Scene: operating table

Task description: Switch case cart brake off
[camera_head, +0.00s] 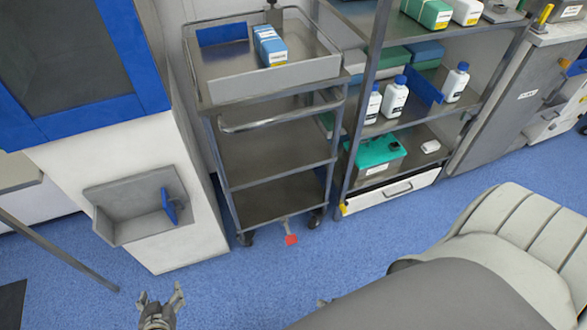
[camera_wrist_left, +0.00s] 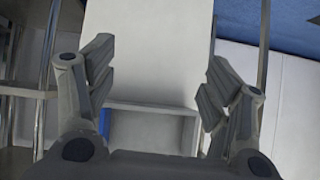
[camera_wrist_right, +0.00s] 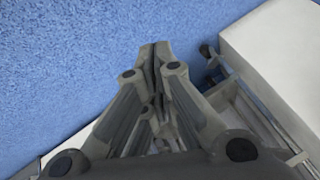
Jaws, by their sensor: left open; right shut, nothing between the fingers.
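The case cart (camera_head: 278,155) is a grey metal trolley with several shelves, standing upright against the wall in the head view. A small red brake pedal (camera_head: 291,239) sticks out low at its front, just above the blue floor. My left gripper (camera_head: 161,296) is at the bottom of the head view, left of the pedal and apart from it. It is open and empty in the left wrist view (camera_wrist_left: 160,80), facing a white cabinet. My right gripper (camera_wrist_right: 155,52) is shut and empty above the blue floor in the right wrist view. The pedal is not clear in either wrist view.
A white cabinet with a grey recessed box (camera_head: 140,210) stands left of the cart. A shelf rack (camera_head: 362,120) with bottles and boxes stands right of it. A padded grey seat (camera_head: 500,250) fills the lower right. Blue floor before the cart is open.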

